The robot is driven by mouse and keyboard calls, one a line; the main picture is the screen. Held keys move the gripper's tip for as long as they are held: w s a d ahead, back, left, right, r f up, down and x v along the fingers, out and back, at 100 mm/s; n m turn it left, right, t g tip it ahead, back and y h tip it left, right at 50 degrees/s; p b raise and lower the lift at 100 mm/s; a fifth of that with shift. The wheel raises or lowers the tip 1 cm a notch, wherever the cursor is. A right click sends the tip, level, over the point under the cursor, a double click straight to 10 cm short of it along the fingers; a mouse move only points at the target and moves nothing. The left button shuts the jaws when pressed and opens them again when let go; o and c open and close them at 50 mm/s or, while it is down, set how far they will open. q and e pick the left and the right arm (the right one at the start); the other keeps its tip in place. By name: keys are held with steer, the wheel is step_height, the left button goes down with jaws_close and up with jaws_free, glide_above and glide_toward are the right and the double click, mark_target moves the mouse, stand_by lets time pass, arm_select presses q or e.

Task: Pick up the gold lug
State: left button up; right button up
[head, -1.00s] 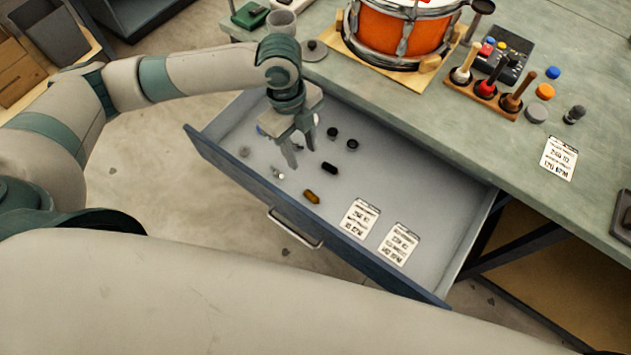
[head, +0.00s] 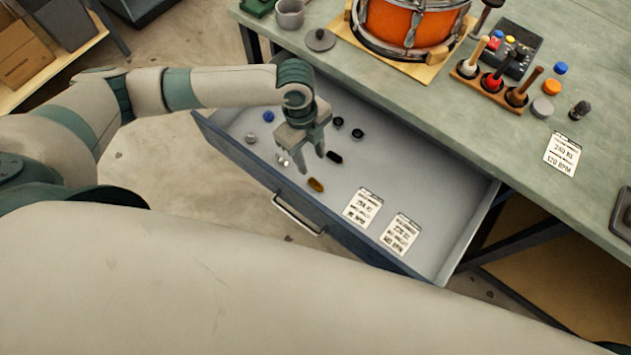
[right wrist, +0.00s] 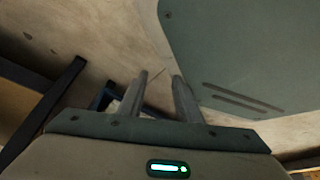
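The gold lug (head: 316,185) lies on the floor of the open drawer, near its front wall, in the head view. My left gripper (head: 310,163) is above the drawer with its fingers pointing down. Its fingers are apart with nothing between them, and the tips are just behind the gold lug, not around it. A black lug (head: 334,157) lies right beside the fingers, behind the gold one. My right gripper (right wrist: 158,82) shows in the right wrist view with its two fingers apart and empty.
The drawer (head: 420,185) also holds black round pieces (head: 357,133), a blue piece (head: 268,116), small silver pieces (head: 283,160) and two printed cards (head: 362,207). The workbench (head: 430,105) above carries an orange drum (head: 405,22) and a mallet rack (head: 490,88).

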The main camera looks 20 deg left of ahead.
arm_select(q)
glide_above(315, 183)
steer(key=w+a, duration=0.1)
step_height(315, 183, down, 4)
steer(key=shift+f, duration=0.2)
steer(key=shift+w+f, duration=0.1)
steer(key=shift+f, duration=0.05)
steer(key=shift+f+p, duration=0.15)
steer(key=shift+p, duration=0.2)
steer(key=shift+d+f, duration=0.1)
steer(key=shift+f, duration=0.1)
steer(key=f, duration=0.1)
steer(key=f+p, duration=0.1)
steer(key=s+f, duration=0.1)
steer(key=shift+d+f, duration=0.25)
steer(key=shift+d, duration=0.05)
steer(key=shift+f, duration=0.4)
steer(key=c, duration=0.9)
jaws_close()
arm_select(e)
steer(key=s+d+g, duration=0.2)
steer(key=s+d, duration=0.1)
steer(key=s, duration=0.4)
steer(key=shift+s+d+f+h, duration=0.2)
steer(key=shift+s+f+h, duration=0.1)
steer(key=shift+f, duration=0.05)
